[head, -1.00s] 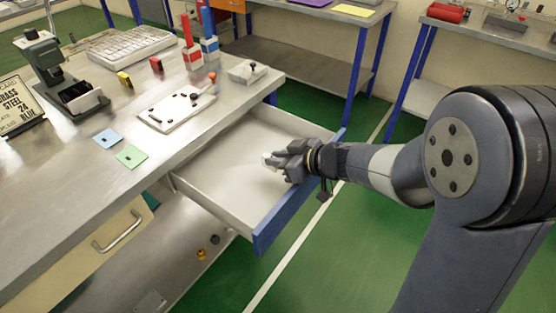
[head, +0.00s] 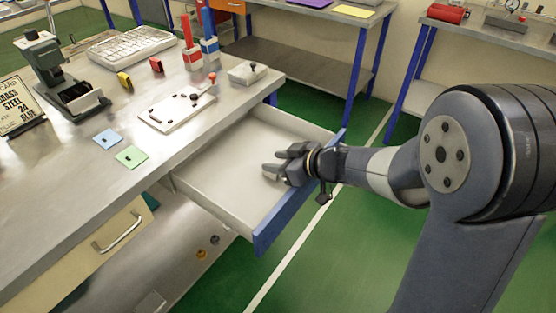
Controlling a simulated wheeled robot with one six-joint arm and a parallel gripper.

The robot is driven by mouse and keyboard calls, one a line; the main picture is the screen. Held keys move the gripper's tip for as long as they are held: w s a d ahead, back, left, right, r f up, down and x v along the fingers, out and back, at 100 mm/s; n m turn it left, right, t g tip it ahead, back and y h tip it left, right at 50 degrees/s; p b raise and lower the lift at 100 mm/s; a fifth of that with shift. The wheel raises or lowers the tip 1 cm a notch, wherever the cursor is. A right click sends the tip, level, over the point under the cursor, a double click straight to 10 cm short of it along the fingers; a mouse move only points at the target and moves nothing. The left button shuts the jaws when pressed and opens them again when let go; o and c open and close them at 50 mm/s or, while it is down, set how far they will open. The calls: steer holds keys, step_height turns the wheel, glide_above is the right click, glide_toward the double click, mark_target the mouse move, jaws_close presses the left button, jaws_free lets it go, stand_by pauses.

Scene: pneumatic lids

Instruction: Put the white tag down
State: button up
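My gripper (head: 273,161) is over the open drawer (head: 217,200), near its blue front. Its two fingers point left and are spread apart, with nothing visible between them. A small pale patch, which looks like the white tag (head: 270,177), shows just below the lower fingertip, against the pale drawer floor. It is hard to tell apart from the floor, and my gripper partly hides that spot.
The steel bench (head: 60,190) holds a light blue tag (head: 107,139), a green tag (head: 131,157), a white plate with a red-knobbed lever (head: 177,110) and a grey block (head: 248,73). The drawer's left part is clear. Green floor lies beyond its blue front.

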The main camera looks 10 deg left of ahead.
steer(key=shift+s+f, duration=0.1)
steer(key=shift+f, duration=0.15)
steer(key=shift+r, duration=0.4)
steer(key=p+v, duration=0.3)
steer(key=v, duration=0.9)
steer(key=shift+r+p, duration=0.35)
steer(key=shift+p, duration=0.05)
